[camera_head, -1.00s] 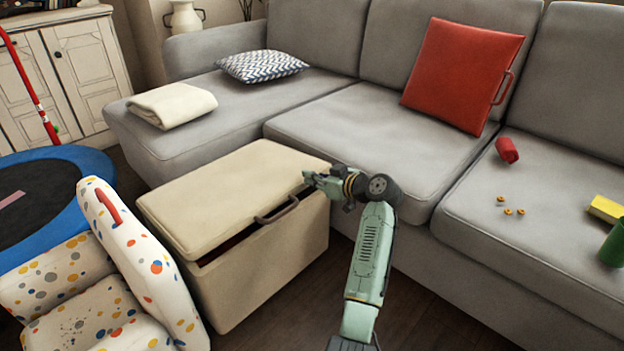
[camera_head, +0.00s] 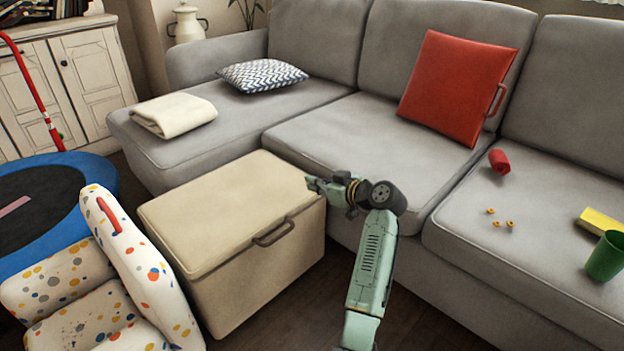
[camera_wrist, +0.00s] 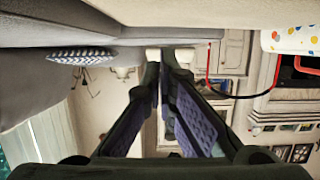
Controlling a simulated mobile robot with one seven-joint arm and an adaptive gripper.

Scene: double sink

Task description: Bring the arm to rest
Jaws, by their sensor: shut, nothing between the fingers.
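My gripper (camera_head: 312,184) is shut and empty. In the head view it is at the near right top corner of the cream storage box, pointing left; I cannot tell whether it touches the box. In the wrist view the fingers of my gripper (camera_wrist: 166,56) come together at their tips with nothing between them. The storage box (camera_head: 245,285) stands on the floor in front of the sofa. Its lid (camera_head: 225,205) is down, with a brown handle (camera_head: 274,232) on the front. My forearm reaches up from the bottom edge of the head view.
A grey sofa (camera_head: 330,140) lies behind and to the right, with a red cushion (camera_head: 458,88), a red item (camera_head: 499,160), small orange pieces, a yellow block (camera_head: 601,222) and a green cup (camera_head: 605,256). A spotted chair (camera_head: 140,275) and blue trampoline (camera_head: 95,180) are left.

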